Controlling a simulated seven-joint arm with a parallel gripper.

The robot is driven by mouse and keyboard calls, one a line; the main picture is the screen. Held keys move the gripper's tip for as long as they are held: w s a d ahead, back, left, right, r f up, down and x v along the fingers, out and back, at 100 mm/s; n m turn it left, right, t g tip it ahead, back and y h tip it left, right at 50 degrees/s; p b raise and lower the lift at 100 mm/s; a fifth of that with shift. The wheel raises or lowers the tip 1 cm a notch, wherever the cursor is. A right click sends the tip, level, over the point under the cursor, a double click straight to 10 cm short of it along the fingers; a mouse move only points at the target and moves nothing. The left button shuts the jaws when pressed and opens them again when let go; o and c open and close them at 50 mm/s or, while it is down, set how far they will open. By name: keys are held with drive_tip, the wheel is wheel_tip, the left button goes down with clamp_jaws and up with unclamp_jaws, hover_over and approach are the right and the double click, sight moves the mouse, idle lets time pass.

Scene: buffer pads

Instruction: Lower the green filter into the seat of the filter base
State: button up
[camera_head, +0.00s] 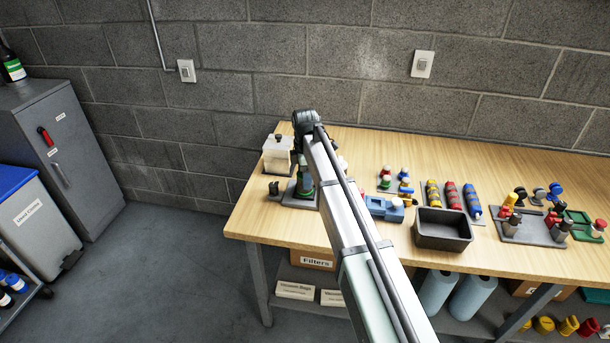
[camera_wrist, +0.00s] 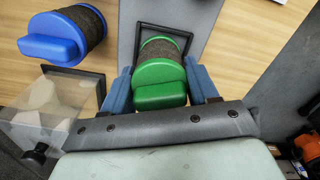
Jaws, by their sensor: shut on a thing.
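The green filter (camera_wrist: 160,80), with a green handle block and a brown mesh body, is between the two blue fingers of my gripper (camera_wrist: 161,88), which is shut on it. In the wrist view the filter's far end overlaps the black square frame of the seat (camera_wrist: 148,27) on the grey filter base (camera_wrist: 205,45). I cannot tell whether the filter is inside the frame or above it. In the head view the green filter (camera_head: 305,191) shows low over the grey base (camera_head: 290,199), below my wrist. My arm hides part of that area.
A blue filter (camera_wrist: 65,38) lies left of the base in the wrist view. A clear container with a black knob (camera_head: 277,155) stands behind the base. A blue fixture (camera_head: 385,208), a black bin (camera_head: 443,229) and several coloured parts stand to the right on the wooden table (camera_head: 260,222).

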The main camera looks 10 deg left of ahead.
drive_tip(key=shift+f, duration=0.4)
drive_tip(key=o, duration=1.2)
drive_tip(key=shift+r, duration=0.1)
